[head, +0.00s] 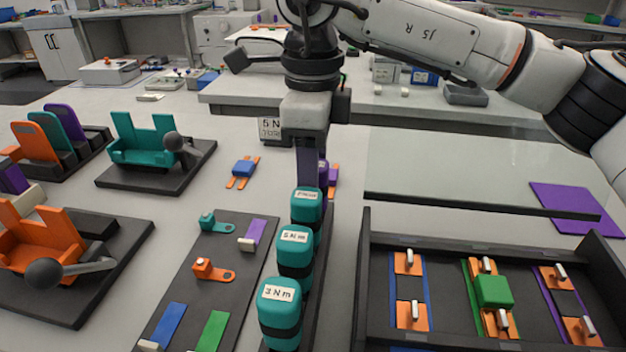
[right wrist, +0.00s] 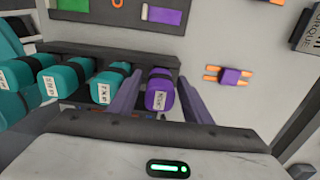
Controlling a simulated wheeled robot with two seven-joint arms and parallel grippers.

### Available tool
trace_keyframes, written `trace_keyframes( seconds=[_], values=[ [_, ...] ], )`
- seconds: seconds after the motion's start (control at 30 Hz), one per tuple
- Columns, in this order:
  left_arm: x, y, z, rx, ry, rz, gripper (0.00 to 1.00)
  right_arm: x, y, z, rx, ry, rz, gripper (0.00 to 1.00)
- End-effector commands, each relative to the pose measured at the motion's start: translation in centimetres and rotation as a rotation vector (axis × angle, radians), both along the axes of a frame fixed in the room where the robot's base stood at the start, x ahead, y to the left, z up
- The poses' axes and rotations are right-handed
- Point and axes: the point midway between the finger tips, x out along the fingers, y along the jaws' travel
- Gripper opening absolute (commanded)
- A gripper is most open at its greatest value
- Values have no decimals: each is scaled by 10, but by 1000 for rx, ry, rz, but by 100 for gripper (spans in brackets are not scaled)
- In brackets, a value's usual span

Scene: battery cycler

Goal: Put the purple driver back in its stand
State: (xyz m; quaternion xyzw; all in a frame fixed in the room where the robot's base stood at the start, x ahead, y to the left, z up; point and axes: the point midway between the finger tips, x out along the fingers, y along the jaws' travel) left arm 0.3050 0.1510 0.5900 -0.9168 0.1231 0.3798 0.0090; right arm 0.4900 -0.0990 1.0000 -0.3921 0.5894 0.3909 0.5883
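The purple driver (right wrist: 160,90) stands at the end of the row of teal drivers in the right wrist view, beside the end of the dark stand (right wrist: 75,48). In the head view it (head: 323,175) is mostly hidden behind my right gripper (head: 311,172). That gripper points down, with one finger on each side of the driver in the right wrist view (right wrist: 162,82). Slim gaps seem to show between fingers and driver, so it looks open around it. Whether the driver is fully seated is hidden. My left gripper is not in view.
Several teal drivers (head: 281,315) stand in the row in front. A dark board (head: 185,275) with coloured strips lies to their left, and a dark tray (head: 455,240) to their right. A purple piece with orange strips (right wrist: 230,76) lies beyond the row. A raised glass-like panel (head: 450,170) is behind the tray.

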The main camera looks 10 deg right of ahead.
Motion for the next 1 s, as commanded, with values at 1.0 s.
trace_keyframes(
  seconds=[1.0],
  values=[
    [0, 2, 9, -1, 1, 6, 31, 0, 1, 118, -1, 0, 0, 46]
  ],
)
